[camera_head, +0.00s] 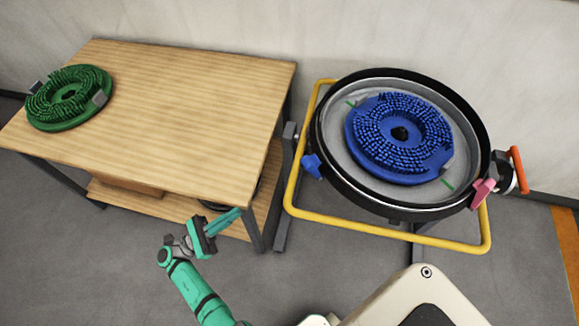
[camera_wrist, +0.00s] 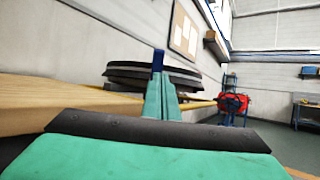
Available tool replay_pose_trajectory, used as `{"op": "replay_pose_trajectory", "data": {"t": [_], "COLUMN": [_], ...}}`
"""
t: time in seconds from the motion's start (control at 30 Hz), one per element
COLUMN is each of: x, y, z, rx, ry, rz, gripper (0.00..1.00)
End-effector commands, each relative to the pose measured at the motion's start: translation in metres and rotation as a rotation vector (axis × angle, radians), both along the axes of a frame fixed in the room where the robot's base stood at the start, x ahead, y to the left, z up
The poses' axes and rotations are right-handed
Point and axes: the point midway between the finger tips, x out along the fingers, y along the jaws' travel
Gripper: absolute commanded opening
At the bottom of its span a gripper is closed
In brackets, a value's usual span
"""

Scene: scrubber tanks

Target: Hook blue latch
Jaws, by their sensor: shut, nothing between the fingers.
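The blue latch (camera_head: 312,166) is on the left side of the round black tank (camera_head: 322,143), just below the rim. In the wrist view the blue latch (camera_wrist: 158,58) stands up straight ahead of my fingertips, in front of the dark tank edge (camera_wrist: 150,75). My gripper (camera_head: 238,212) is shut and empty. It is to the lower left of the latch, near the table's front right corner, with its teal fingers pointing toward the latch and clearly apart from it in the head view. The part the latch hooks onto cannot be made out.
A blue brush (camera_head: 385,165) lies in the tank. A yellow tube frame (camera_head: 345,226) surrounds it. A pink latch (camera_head: 482,193) and an orange handle (camera_head: 519,170) are on its right. A wooden table (camera_head: 200,95) with a green brush (camera_head: 68,120) stands at left.

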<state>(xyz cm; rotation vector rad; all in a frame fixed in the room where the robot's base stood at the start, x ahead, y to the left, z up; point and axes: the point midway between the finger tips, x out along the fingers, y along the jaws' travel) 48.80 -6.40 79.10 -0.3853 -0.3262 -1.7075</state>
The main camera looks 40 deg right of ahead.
Motion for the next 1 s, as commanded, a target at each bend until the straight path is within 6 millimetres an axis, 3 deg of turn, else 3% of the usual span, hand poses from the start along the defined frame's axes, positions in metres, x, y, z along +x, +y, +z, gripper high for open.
{"op": "replay_pose_trajectory", "data": {"t": [0.2, 1.0], "x": [-0.005, -0.009], "y": [-0.02, -0.043], "z": [0.008, 0.02], "rx": [-0.001, 0.002], "ry": [0.001, 0.001], "rz": [-0.001, 0.0], "gripper": [0.0, 0.0]}}
